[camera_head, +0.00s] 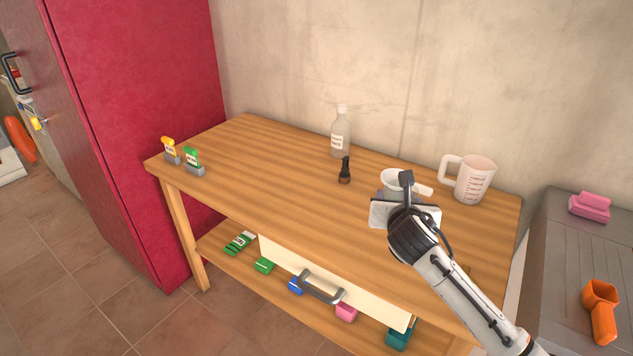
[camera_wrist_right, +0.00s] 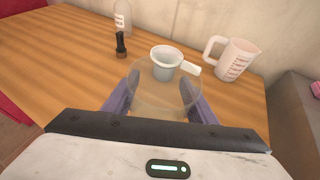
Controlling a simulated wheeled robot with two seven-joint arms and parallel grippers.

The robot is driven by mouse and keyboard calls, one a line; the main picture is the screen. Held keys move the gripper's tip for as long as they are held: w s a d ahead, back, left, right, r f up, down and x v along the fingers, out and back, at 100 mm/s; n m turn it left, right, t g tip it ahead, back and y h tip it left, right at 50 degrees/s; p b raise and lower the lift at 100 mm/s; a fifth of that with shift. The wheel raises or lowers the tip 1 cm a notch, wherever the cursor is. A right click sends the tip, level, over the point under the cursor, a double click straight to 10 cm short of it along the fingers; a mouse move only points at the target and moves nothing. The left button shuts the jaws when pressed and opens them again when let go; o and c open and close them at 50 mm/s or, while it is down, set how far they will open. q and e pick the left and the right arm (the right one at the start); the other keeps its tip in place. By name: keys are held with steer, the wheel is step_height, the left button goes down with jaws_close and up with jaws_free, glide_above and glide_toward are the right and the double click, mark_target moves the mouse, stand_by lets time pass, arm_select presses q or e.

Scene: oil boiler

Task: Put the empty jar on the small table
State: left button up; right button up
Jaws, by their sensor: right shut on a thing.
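My right gripper (camera_head: 402,194) is over the right part of a wooden table (camera_head: 260,165) with a lower shelf. In the right wrist view its two purple fingers (camera_wrist_right: 156,98) are shut on a clear, see-through round jar (camera_wrist_right: 150,95). The jar looks empty. In the head view the jar is hidden or too faint to make out. I cannot tell whether the jar touches the tabletop. My left gripper is not in view.
A white handled cup (camera_head: 392,180) stands just beyond the gripper. A measuring jug (camera_head: 473,180), a clear bottle (camera_head: 341,135) and a small dark object (camera_head: 345,172) stand nearby. Two small tagged items (camera_head: 193,162) sit at the left end. The table's middle is clear.

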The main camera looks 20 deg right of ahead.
steer(key=w+d, duration=0.4)
steer(key=d, duration=0.3)
steer(key=f, duration=0.2)
steer(key=f+b, duration=0.1)
steer(key=f, duration=0.3)
steer(key=shift+s+a+f, duration=0.15)
steer(key=shift+a+f, duration=0.1)
steer(key=shift+f, duration=0.1)
step_height(320, 180, down, 4)
steer(key=shift+r+b, duration=0.15)
steer(key=shift+b, duration=0.5)
steer(key=shift+r, duration=0.1)
steer(key=o, duration=1.1)
steer(key=shift+o, duration=0.5)
